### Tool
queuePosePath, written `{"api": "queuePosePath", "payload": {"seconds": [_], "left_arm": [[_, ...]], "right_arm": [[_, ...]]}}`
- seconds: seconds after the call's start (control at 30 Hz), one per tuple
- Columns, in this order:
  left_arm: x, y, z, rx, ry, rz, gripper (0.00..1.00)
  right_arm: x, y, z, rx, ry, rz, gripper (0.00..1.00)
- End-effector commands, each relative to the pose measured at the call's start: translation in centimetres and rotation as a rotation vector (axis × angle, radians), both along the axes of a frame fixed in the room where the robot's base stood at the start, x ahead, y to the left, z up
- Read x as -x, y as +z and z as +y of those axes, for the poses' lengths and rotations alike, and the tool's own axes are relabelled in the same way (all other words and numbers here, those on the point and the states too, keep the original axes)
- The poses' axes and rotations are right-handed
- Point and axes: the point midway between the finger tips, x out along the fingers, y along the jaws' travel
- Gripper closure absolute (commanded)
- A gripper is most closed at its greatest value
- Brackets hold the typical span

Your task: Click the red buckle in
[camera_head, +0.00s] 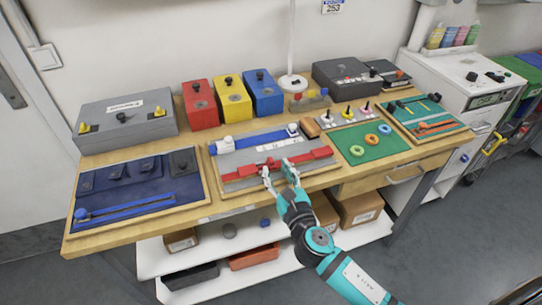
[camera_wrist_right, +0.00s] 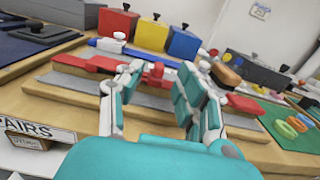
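The red buckle (camera_head: 272,163) lies on a red strap across a grey board (camera_head: 232,159) at the middle of the bench. The strap runs out to the left (camera_head: 241,172) and right (camera_head: 316,154) of it. My right gripper (camera_head: 279,171) is open at the front of the board, its fingers pointing at the buckle. In the right wrist view, a red knob of the buckle (camera_wrist_right: 155,76) shows between the spread fingers. I see no clear contact. The fingers partly hide the buckle, so I cannot tell whether its halves are joined. My left gripper is not in view.
Behind the board stand red (camera_head: 200,104), yellow (camera_head: 232,99) and blue (camera_head: 263,93) boxes. A blue pad board (camera_head: 108,205) lies left, a green mat with rings (camera_head: 385,149) right. A shelf with boxes (camera_head: 254,256) is below the bench.

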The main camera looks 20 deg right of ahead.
Motion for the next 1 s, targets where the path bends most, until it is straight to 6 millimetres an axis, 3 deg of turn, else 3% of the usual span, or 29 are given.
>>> {"api": "queuePosePath", "payload": {"seconds": [0.1,0.3,0.67,0.97,1.0], "left_arm": [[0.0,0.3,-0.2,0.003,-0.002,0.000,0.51],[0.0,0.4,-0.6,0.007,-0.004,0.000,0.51],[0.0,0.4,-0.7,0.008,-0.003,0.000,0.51],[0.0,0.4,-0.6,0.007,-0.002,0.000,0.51],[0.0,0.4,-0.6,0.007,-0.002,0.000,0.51]], "right_arm": [[-2.3,0.1,0.1,-0.002,-0.002,0.000,0.63],[-4.5,0.0,0.1,-0.003,-0.001,0.000,0.63],[-5.1,-0.1,0.2,-0.003,-0.001,0.001,0.63],[-5.1,-0.1,0.2,-0.002,-0.001,0.001,1.00],[-5.1,-0.1,0.2,-0.002,-0.001,0.001,1.00]]}}
